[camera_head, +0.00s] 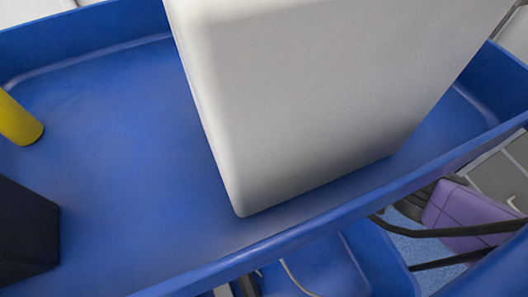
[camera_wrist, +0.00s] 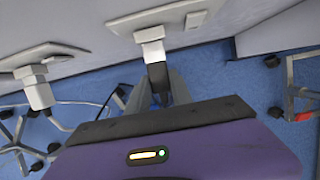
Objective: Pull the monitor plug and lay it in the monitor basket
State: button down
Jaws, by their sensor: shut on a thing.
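In the wrist view, a plug (camera_wrist: 152,48) with a white upper part and a dark lower end is held between the grey fingers of my gripper (camera_wrist: 160,88). My gripper is shut on it. The plug's white end is up against a pale outlet strip (camera_wrist: 195,12); I cannot tell whether it is still seated. A second white plug (camera_wrist: 38,90) with a pale cable is at a grey outlet on the left, apart from my gripper. The fingertips are not clear in the head view. I cannot identify the monitor basket in either view.
In the head view, a large white box (camera_head: 310,110) stands in a blue tray (camera_head: 120,100). A yellow cylinder (camera_head: 18,120) and a dark box (camera_head: 25,235) are at the left. Thin wheeled stands (camera_wrist: 295,90) are on the blue floor at the right of the wrist view.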

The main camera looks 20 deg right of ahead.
jog(key=shift+s+p, duration=1.55)
jog(key=shift+s, duration=0.4)
dwell(0.5)
jog(key=p+v, duration=0.8)
jog(key=shift+w, duration=0.3)
dwell(0.9)
